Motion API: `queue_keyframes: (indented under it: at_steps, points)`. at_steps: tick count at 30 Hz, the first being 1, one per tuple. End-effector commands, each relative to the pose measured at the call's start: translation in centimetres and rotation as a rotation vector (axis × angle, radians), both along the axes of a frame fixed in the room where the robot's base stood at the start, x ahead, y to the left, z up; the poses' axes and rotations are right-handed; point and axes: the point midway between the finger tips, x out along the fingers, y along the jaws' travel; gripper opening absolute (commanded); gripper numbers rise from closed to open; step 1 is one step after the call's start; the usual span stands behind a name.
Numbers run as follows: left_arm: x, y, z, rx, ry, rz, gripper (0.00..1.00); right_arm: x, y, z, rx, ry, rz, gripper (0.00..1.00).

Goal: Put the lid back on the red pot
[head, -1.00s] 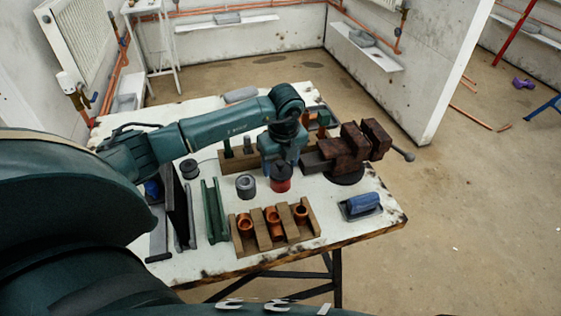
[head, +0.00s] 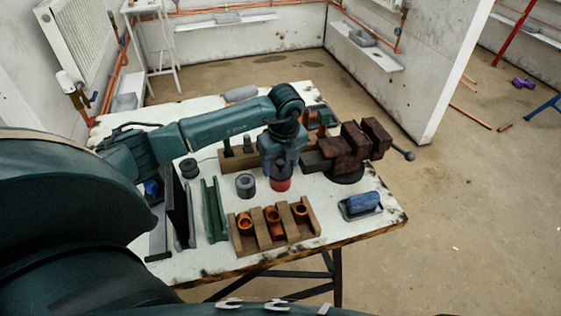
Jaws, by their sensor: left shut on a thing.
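The small red pot (head: 280,185) stands on the white worktable, left of the vise. My left gripper (head: 281,168) reaches in from the left and points down right above the pot. It is shut on the dark lid, which is mostly hidden by the fingers. The lid is at or just over the pot's rim; I cannot tell whether it touches. My right gripper is not in view.
A rusty vise (head: 350,150) stands close to the right of the pot. A wooden rack with copper fittings (head: 272,226) is in front, and a grey ring (head: 245,186) is to the left. A blue-handled tool (head: 361,204) lies at the right. Bare table (head: 325,190) shows between.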

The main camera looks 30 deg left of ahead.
Motion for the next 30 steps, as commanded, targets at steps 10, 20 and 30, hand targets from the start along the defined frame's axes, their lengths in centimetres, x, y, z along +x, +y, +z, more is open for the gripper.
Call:
queue_keyframes:
  at_steps: [10,20,30]
  points:
    - [0.00,0.03,-0.04,0.000,0.000,0.000,0.39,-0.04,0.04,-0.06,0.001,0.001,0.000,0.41]
    - [0.00,0.02,-0.05,0.000,0.000,0.000,0.84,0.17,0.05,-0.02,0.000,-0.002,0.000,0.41]
    - [0.02,-0.02,-0.05,0.000,-0.001,0.000,1.00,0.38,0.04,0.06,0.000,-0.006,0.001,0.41]
